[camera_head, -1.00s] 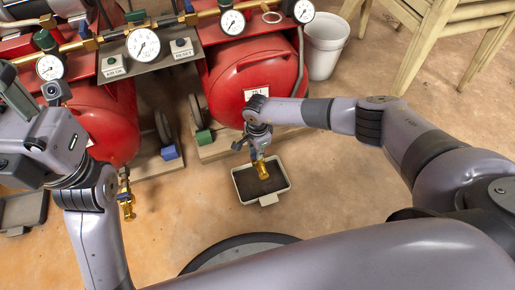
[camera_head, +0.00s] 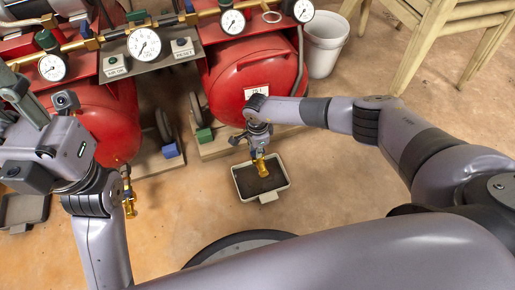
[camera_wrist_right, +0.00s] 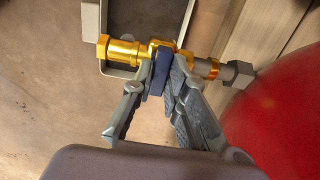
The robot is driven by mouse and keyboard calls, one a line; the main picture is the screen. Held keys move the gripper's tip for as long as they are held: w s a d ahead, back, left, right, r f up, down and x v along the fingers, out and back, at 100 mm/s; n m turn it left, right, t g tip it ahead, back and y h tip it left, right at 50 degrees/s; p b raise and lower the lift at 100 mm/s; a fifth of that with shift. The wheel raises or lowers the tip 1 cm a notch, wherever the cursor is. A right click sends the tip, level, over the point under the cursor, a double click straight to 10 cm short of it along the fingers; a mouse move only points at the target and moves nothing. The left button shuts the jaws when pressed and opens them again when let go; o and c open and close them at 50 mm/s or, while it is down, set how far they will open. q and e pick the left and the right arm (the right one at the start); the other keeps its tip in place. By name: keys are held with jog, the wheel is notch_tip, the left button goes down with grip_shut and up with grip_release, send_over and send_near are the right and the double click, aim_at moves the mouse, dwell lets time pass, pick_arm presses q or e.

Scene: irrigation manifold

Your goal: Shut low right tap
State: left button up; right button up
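The low right tap is a brass valve (camera_head: 262,168) under the right red tank, above a dark tray. In the right wrist view its brass body (camera_wrist_right: 125,50) lies across the picture, with a dark blue handle (camera_wrist_right: 160,72) at its middle. My right gripper (camera_head: 256,143) is at this tap. In the wrist view its two fingers (camera_wrist_right: 159,88) close in on both sides of the blue handle and appear to touch it. My left gripper (camera_head: 14,88) is at the far left of the head view, away from this tap; its fingertips are unclear.
Another brass tap (camera_head: 128,198) hangs at the left tank (camera_head: 105,120), beside my left arm. The right red tank (camera_head: 265,75) stands behind my right gripper. A tray (camera_head: 284,184) lies on the floor below. A white bucket (camera_head: 325,45) and wooden chair (camera_head: 440,30) stand at the back right.

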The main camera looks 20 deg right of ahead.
jog(key=o, duration=0.4)
notch_tip(320, 180, up, 12)
dwell(0.6)
dwell(0.4)
